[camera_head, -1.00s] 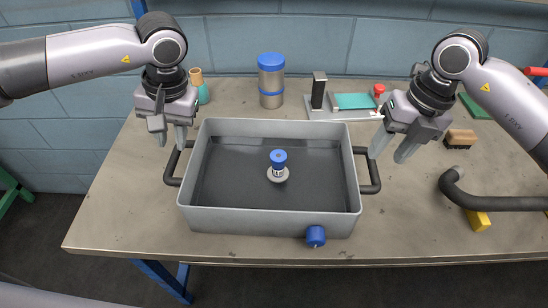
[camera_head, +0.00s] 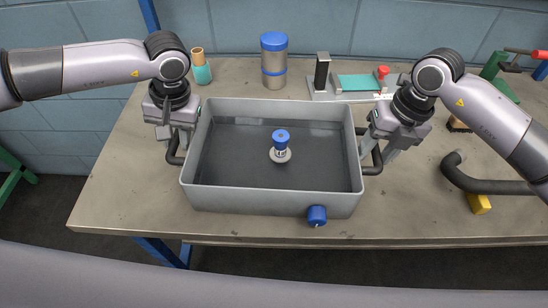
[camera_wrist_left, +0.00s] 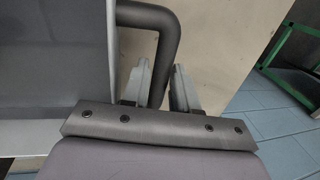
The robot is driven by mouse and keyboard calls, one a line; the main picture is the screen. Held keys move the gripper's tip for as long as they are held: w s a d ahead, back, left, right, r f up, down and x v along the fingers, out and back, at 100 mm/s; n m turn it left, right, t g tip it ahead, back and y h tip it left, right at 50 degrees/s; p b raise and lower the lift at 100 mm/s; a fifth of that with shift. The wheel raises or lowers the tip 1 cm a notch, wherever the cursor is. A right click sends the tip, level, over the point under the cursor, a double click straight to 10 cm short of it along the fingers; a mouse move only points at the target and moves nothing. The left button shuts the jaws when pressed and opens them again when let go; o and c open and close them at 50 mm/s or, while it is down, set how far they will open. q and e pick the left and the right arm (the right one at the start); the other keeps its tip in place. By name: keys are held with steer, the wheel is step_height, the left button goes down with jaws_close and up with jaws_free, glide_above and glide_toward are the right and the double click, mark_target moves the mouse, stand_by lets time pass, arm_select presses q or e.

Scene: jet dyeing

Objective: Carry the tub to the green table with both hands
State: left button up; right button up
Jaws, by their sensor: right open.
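The grey tub (camera_head: 270,203) stands on the workbench, with a dark looped handle on each short side. My left gripper (camera_head: 178,140) is at the tub's left handle (camera_head: 173,157). In the left wrist view, its two fingers (camera_wrist_left: 162,85) lie on either side of the handle bar (camera_wrist_left: 168,40); whether they press on it is not clear. My right gripper (camera_head: 377,151) is open at the right handle (camera_head: 376,165), which it partly hides. A blue-topped fitting (camera_head: 281,143) stands inside the tub, and a blue knob (camera_head: 316,215) is on its front.
Behind the tub are a blue-lidded canister (camera_head: 273,62), a teal bottle (camera_head: 202,70) and a device with a teal plate (camera_head: 357,82). A dark bent pipe (camera_head: 485,185) lies right. A green frame (camera_head: 12,165) shows at far left.

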arm_select(q)
steer(key=shift+f, duration=0.25)
arm_select(e)
steer(key=shift+f, duration=0.25)
arm_select(q)
steer(key=c, duration=0.3)
arm_select(e)
steer(key=c, duration=0.3)
arm_select(q)
jaws_close()
arm_select(e)
jaws_close()
arm_select(q)
steer(key=shift+r, duration=0.1)
arm_select(e)
steer(key=shift+r, duration=0.1)
